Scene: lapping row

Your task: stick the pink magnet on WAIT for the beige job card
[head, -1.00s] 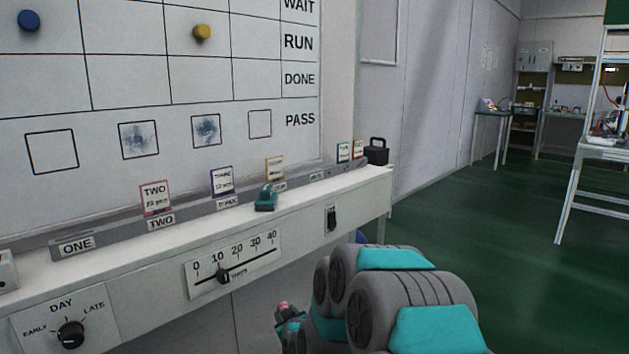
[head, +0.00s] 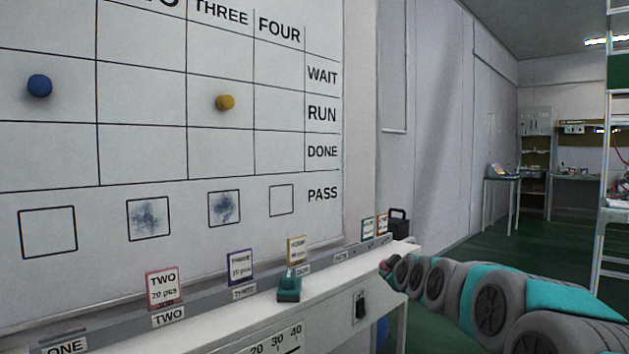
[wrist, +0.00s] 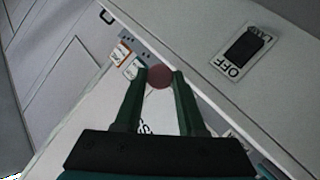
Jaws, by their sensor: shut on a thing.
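My gripper (wrist: 159,88) is shut on the pink magnet (wrist: 159,77), a dull pink disc between the green fingertips in the wrist view. The beige job card (head: 297,249) stands upright in the rail, below the FOUR column, with a green stamp-like block in front. The WAIT row label (head: 322,76) is at the board's right. The WAIT cell under FOUR (head: 280,68) is empty.
A blue magnet (head: 39,85) and a yellow magnet (head: 225,102) sit in the RUN row. Pink-edged (head: 164,288) and purple-edged (head: 240,266) cards stand in the rail. The green block (head: 289,286) sits on the ledge.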

